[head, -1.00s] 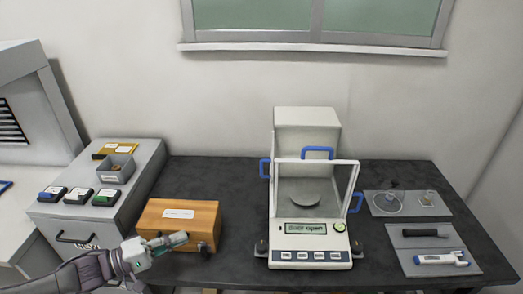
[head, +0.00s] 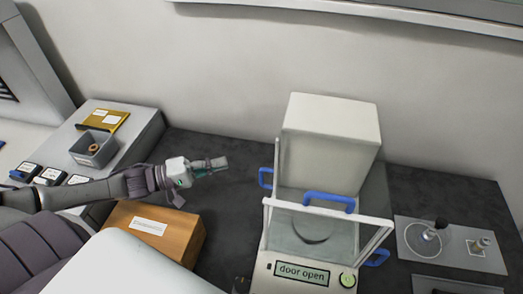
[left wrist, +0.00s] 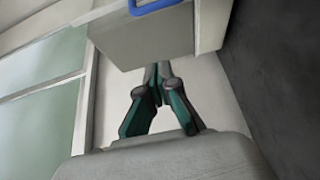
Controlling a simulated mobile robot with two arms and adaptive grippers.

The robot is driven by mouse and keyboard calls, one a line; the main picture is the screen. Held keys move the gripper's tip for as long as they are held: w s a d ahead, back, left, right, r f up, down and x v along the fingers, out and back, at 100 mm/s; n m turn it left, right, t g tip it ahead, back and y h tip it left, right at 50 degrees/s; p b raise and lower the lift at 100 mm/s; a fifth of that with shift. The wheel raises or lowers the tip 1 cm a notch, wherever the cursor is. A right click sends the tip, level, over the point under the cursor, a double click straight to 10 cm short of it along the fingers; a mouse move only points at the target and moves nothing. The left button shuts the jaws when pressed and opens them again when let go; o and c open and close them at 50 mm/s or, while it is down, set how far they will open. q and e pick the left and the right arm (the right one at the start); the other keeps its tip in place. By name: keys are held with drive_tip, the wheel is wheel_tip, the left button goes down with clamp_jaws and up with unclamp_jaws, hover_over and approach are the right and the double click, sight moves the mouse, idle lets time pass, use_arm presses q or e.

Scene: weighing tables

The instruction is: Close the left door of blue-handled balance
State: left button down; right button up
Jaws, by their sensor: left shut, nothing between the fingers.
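The blue-handled balance (head: 330,130) stands on the dark table, and its display (head: 302,274) reads "door open". Its left door's blue handle (head: 265,178) sits far back beside the rear housing, while the right blue handle (head: 377,257) sits near the front. A third blue handle (head: 329,201) is on top. My left gripper (head: 222,163) is shut and empty, left of the left handle and apart from it. In the left wrist view its closed fingers (left wrist: 157,80) point toward the balance, where a blue handle (left wrist: 155,6) shows at the top edge. My right gripper is not in view.
A wooden box (head: 185,238) stands left of the balance, below my left arm. A grey cabinet (head: 135,122) with a small bin (head: 93,149) is farther left. A grey mat (head: 455,243) with small items lies right. The table behind my gripper is clear.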

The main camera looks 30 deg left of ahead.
use_arm(q)
drive_tip(key=p+x, duration=0.2)
drive_tip(key=x, duration=0.8)
drive_tip(key=s, duration=0.1)
drive_tip(key=s+d+p, duration=0.1)
drive_tip(key=s+p, duration=0.1)
drive_tip(key=s, duration=0.1)
drive_tip(key=shift+s+d, duration=0.1)
drive_tip(key=shift+d, duration=0.25)
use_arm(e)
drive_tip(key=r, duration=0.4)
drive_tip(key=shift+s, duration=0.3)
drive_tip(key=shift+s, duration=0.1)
